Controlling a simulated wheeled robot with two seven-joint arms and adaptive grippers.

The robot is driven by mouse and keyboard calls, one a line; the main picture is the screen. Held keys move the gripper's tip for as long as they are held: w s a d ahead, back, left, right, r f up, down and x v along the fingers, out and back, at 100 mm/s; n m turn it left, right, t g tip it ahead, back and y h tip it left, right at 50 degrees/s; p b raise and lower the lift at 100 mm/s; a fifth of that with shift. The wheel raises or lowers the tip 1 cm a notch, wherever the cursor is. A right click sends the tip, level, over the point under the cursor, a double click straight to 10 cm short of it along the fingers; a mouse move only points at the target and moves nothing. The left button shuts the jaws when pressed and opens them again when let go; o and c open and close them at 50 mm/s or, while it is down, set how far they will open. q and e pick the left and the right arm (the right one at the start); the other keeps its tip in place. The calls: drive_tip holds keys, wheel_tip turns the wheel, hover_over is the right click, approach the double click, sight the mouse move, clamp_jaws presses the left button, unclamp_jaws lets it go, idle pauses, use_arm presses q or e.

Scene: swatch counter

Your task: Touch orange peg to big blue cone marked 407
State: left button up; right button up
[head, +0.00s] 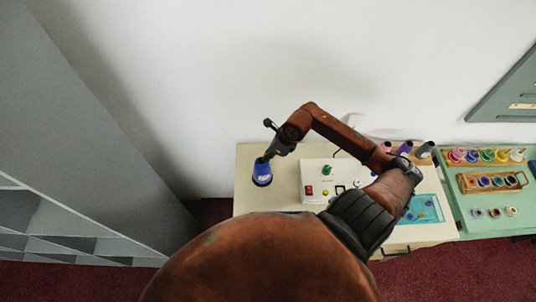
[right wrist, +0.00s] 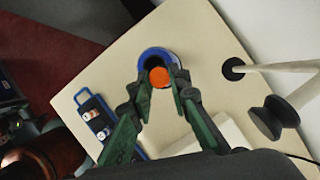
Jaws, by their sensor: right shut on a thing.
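The big blue cone (head: 262,175) stands near the left edge of the cream table in the head view, with a pale label too small to read. In the right wrist view, its blue rim (right wrist: 153,54) shows around and behind the peg. My right gripper (head: 267,156) is just above the cone's top, shut on the orange peg (right wrist: 159,77), whose round end shows between the fingertips. The peg overlaps the cone in the wrist view; I cannot tell whether they touch. The peg is hidden in the head view. My left gripper is not in view.
A white control box (head: 316,176) with a red switch and green knob stands right of the cone. Purple (head: 404,148) and dark (head: 424,150) cones stand farther right. A blue rack (right wrist: 92,112) shows in the wrist view. A green table (head: 475,222) holds several colored jars.

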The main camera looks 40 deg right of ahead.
drive_tip(key=shift+s+f+b, duration=0.1)
drive_tip(key=shift+f+b, duration=0.4)
drive_tip(key=shift+b, duration=0.05)
idle(1.6)
drive_tip(key=shift+r, duration=0.1)
drive_tip(key=shift+r+p, duration=1.35)
drive_tip(key=shift+r, duration=1.25)
drive_tip(key=shift+f, duration=0.1)
